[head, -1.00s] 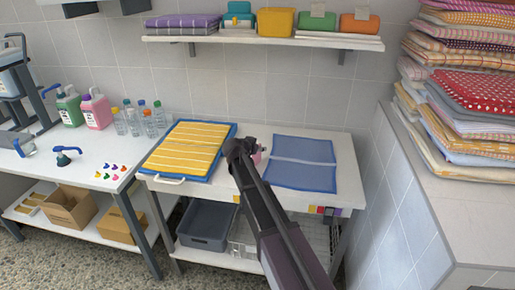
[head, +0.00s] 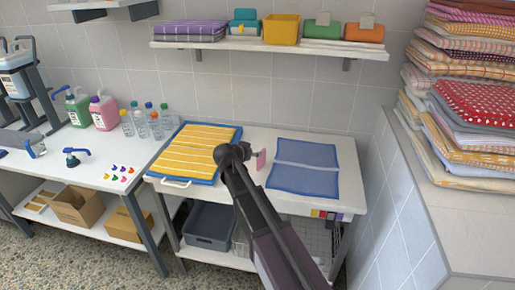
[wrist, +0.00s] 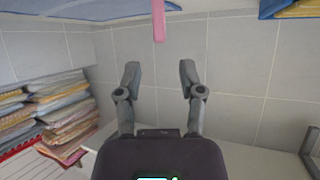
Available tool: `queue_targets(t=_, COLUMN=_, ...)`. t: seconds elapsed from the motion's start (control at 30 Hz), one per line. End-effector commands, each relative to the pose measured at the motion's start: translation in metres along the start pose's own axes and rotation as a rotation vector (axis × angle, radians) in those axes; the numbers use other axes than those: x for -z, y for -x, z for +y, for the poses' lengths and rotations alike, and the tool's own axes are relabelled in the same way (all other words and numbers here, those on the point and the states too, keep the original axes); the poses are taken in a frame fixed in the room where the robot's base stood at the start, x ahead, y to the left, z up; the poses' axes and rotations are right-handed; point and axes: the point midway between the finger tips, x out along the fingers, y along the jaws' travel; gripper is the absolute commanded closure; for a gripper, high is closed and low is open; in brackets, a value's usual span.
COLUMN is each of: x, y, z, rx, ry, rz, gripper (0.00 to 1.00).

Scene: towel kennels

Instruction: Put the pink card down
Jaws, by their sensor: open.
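The pink card (head: 261,160) is a small flat piece at the white table, in the gap between the yellow striped towel on its blue tray and the blue mat (head: 303,181). In the wrist view the card (wrist: 158,20) shows as a narrow pink strip at the top edge, beyond my fingertips and apart from them. My gripper (head: 240,152) is just left of the card in the head view. In the wrist view my gripper (wrist: 158,75) has its fingers spread, with nothing between them. Whether the card's lower end touches the table is unclear.
The yellow towel (head: 200,150) lies left of my gripper. A wall shelf (head: 270,48) with folded towels runs above the table. A tall towel stack (head: 465,110) stands at the right. Several bottles (head: 140,125) stand on the left bench.

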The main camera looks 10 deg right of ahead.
Motion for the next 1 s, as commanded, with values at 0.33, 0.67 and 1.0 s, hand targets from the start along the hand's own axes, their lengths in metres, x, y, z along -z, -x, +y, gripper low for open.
queue_targets(t=0.33, x=0.001, y=0.037, z=0.000, rx=0.000, ry=0.001, rz=0.001, gripper=0.50)
queue_targets(t=0.67, x=0.000, y=0.039, z=0.000, rx=0.000, ry=0.000, rz=0.001, gripper=0.50)
queue_targets(t=1.0, x=0.000, y=0.039, z=0.000, rx=0.000, ry=0.001, rz=0.000, gripper=0.50)
